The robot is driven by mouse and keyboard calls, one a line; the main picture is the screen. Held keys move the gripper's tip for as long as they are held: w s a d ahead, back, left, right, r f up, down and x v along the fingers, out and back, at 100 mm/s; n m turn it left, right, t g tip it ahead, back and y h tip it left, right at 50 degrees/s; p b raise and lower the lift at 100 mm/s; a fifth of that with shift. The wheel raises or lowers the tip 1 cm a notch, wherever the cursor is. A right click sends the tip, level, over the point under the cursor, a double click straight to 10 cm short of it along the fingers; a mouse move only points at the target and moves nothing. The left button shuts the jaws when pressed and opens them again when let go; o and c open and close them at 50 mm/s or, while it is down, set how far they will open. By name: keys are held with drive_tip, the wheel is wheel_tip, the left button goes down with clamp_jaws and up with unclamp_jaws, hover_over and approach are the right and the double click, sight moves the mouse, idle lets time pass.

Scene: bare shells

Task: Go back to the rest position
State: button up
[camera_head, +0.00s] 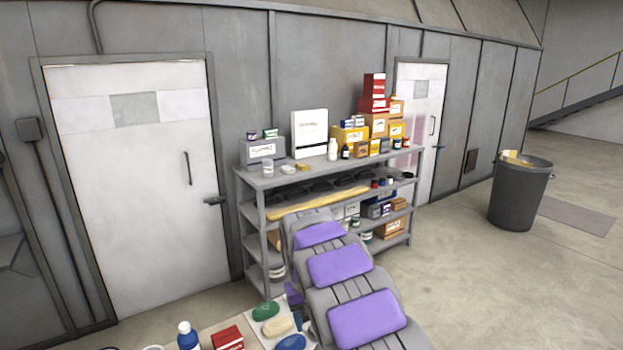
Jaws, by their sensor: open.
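My gripper is not in view, and no part that I can be sure is my arm shows in the head view. Nothing seen here is held by me. The position of my gripper relative to the furniture cannot be told from this frame.
Low in front, a tabletop (228,327) carries a blue bottle (188,337), a red box (228,338) and coloured oval pieces (266,311). Grey shapes with purple pads stand beside it. Behind is a loaded grey shelf (248,179). A dark bin (518,196) stands right; the right floor is mostly clear.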

drive_tip(key=s+d+r+m+b, duration=0.1)
drive_tip(key=s+d+r, duration=0.2)
drive_tip(key=s+d, duration=0.5)
drive_tip(key=s+d+r+m+b, duration=0.15)
drive_tip(key=s+d, duration=0.25)
drive_tip(key=s, duration=0.8)
drive_tip(key=s+d+f+b, duration=0.1)
drive_tip(key=s+f, duration=0.1)
drive_tip(key=s, duration=0.9)
drive_tip(key=s+d+f+g+y+b, duration=0.1)
drive_tip(key=s+f, duration=0.1)
drive_tip(key=s, duration=1)
drive_tip(key=shift+d+f+m+g, duration=0.3)
drive_tip(key=shift+f+m, duration=0.1)
drive_tip(key=shift+m, duration=0.05)
drive_tip(key=shift+w, duration=0.1)
